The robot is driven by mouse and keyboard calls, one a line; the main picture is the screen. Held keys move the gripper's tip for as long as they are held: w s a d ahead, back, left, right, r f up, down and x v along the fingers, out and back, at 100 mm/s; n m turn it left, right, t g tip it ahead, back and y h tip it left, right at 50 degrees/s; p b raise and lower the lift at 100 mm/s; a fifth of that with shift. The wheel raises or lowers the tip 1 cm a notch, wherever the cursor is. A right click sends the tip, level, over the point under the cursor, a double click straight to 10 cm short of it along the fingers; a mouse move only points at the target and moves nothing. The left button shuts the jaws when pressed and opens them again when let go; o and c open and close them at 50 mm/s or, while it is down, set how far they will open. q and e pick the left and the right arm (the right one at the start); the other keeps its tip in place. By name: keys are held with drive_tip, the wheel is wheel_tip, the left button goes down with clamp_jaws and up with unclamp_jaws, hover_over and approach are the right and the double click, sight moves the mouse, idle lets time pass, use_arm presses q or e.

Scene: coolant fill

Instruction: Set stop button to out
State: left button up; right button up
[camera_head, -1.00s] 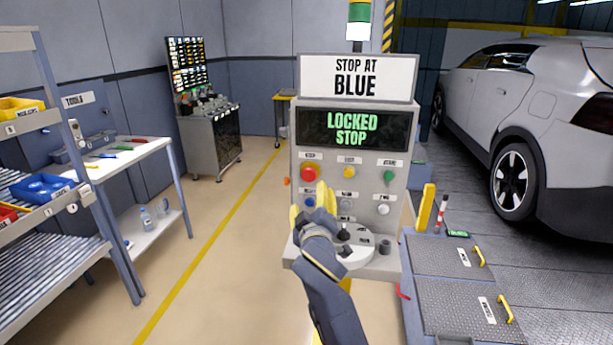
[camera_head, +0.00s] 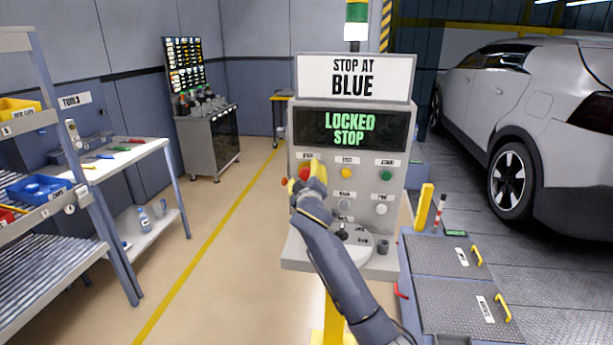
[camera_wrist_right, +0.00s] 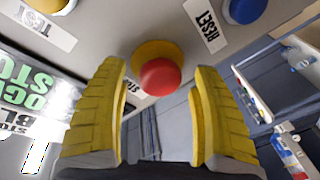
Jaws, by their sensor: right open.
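The red stop button (camera_head: 304,171) sits at the upper left of the grey control panel (camera_head: 365,226), partly covered by my right gripper (camera_head: 306,180). The panel's screen (camera_head: 350,129) reads LOCKED STOP. In the right wrist view the red button (camera_wrist_right: 160,77) stands on a yellow collar (camera_wrist_right: 157,50). There my right gripper's yellow fingers (camera_wrist_right: 160,72) are spread apart, one on each side of the button, with gaps on both sides. I cannot tell how far the button is pressed in. My left gripper is not in view.
A yellow button (camera_head: 347,173) and a green one (camera_head: 386,174) are right of the stop button. A blue button (camera_wrist_right: 243,9) shows in the wrist view. A sign (camera_head: 355,78) reads STOP AT BLUE. A shelf (camera_head: 60,195) stands left and a car (camera_head: 545,125) right.

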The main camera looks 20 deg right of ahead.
drive_tip(key=shift+w+d, duration=0.1)
drive_tip(key=shift+w, duration=0.2)
drive_tip(key=shift+c, duration=0.4)
clamp_jaws()
